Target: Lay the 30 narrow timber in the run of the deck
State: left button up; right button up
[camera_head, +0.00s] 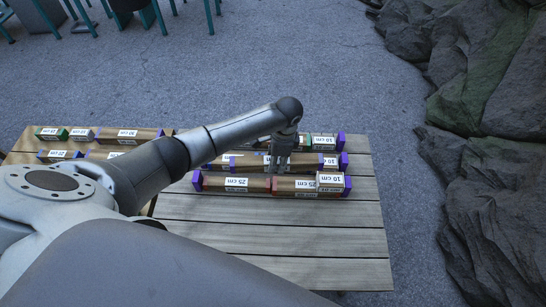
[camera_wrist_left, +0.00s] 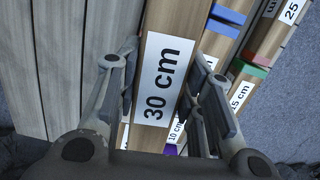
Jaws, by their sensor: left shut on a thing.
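My left gripper (camera_head: 281,160) reaches over the rows of timber on the slatted deck (camera_head: 300,238), with its fingers pointing down. In the left wrist view the narrow timber (camera_wrist_left: 162,75) has a white "30 cm" label and lies between the two fingers, which are shut on it. Bare planks show on its left and other timbers on its right. In the head view the fingers partly cover the rows, and I cannot tell whether the held timber touches the deck. My right gripper is not in view.
A front row of labelled timbers (camera_head: 236,183) with purple ends lies on the deck, with more rows behind. Other labelled timbers (camera_head: 130,133) lie on the left. The front planks are clear. Dark rocks (camera_head: 490,120) stand at right beyond paving.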

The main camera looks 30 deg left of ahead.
pick_arm(q)
jog(key=shift+s+a+f+m, duration=0.35)
jog(key=shift+f+m, duration=0.15)
jog(key=shift+f, duration=0.25)
notch_tip(320, 180, down, 4)
jog(key=b, duration=0.4)
jog(key=shift+b, duration=0.3)
jog(key=shift+f+b, duration=0.55)
jog(key=shift+f, duration=0.85)
jog(key=shift+a+p, duration=0.1)
jog(key=shift+p, duration=0.3)
jog(key=shift+f+b, duration=0.3)
jog(key=shift+f, duration=0.05)
jog(key=shift+f+b, duration=0.35)
jog(key=shift+f, duration=0.2)
